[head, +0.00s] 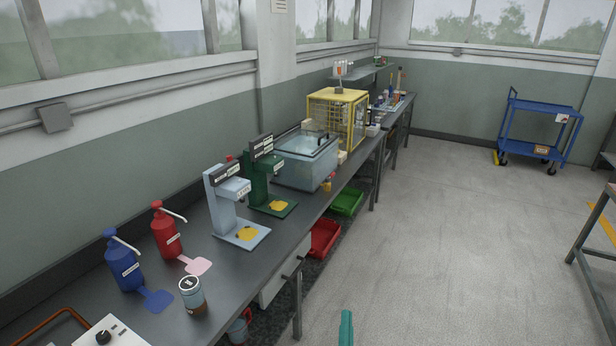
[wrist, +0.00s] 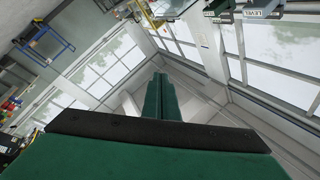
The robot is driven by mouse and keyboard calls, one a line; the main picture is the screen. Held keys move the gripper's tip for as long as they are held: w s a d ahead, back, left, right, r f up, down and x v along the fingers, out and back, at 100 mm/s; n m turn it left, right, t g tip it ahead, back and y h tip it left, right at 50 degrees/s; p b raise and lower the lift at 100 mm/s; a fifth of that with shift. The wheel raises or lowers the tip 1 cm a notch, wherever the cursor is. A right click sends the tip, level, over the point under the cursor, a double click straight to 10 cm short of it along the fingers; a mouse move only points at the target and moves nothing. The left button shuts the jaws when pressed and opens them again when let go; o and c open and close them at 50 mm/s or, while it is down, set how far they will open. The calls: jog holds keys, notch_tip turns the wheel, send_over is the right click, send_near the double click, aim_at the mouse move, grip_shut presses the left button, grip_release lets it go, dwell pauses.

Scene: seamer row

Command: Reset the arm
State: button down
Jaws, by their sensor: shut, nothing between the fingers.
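In the wrist view my gripper (wrist: 160,82) shows as two green fingers pressed together, with nothing between them. Behind the fingers that view shows windows, walls and ceiling, tilted over. In the head view a teal tip (head: 346,328), likely part of my arm or gripper, shows at the bottom edge over the bare floor, right of the bench. It is apart from the bench and touches nothing there. The rest of my arm is out of the head view.
A long grey bench (head: 222,276) runs along the left wall. It bears a blue pump bottle (head: 122,266), a red pump bottle (head: 165,236), a can (head: 192,295), two seamers, a tank (head: 306,162) and a yellow cage (head: 337,118). A blue cart (head: 540,127) stands far right. The floor (head: 450,240) is open.

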jog(key=s+f+n+g+y, duration=0.15)
jog(key=s+n, duration=0.35)
jog(key=s, duration=0.9)
jog(key=s+f+n+g+y, duration=0.15)
jog(key=s+n, duration=0.35)
jog(key=s, duration=0.9)
jog(key=s+a+r+g, duration=0.1)
jog(key=s+a+r, duration=0.1)
jog(key=s+a, duration=0.3)
jog(key=s+a+r+g, duration=0.1)
jog(key=s+a+r, duration=0.2)
jog(key=s, duration=0.9)
jog(key=a, duration=0.3)
jog(key=shift+s+r+m+g, duration=0.15)
jog(key=shift+s+m+g, duration=0.15)
jog(key=shift+g, duration=0.1)
jog(key=shift+a, duration=0.1)
